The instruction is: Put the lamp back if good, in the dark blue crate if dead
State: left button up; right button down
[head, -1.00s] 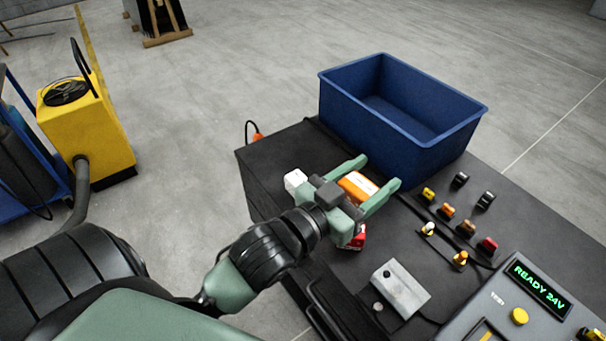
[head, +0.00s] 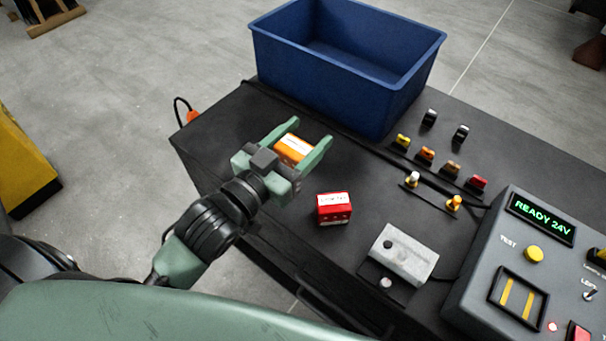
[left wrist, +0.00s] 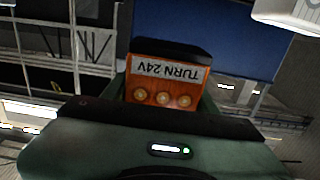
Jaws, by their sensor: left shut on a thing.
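My left gripper (head: 308,136) is shut on an orange lamp (head: 293,150) with a white label, held over the black bench's left part. In the left wrist view the lamp (left wrist: 166,80) reads "TURN 24V" upside down and shows several round contacts. The dark blue crate (head: 325,82) stands at the bench's back, beyond the gripper; the inside that shows is empty. A red lamp (head: 334,208) with a white label sits on the bench, right of and nearer than the gripper. My right gripper is not in view.
The grey tester (head: 478,268) at the right reads "READY 24V" and has a yellow button (head: 533,254) and a slot (head: 518,298) with two yellow strips. A grey metal box (head: 402,255) and several small coloured parts (head: 426,153) occupy the bench between crate and tester.

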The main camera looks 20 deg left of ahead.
pick_arm(q)
notch_tip(320, 180, down, 5)
jog(key=shift+r, duration=0.15)
notch_tip(320, 180, down, 4)
jog(key=shift+b, duration=0.45)
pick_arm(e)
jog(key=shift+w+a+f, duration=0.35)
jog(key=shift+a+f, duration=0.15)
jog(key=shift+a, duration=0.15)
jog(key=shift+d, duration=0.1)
pick_arm(q)
jog(key=o, duration=1.2)
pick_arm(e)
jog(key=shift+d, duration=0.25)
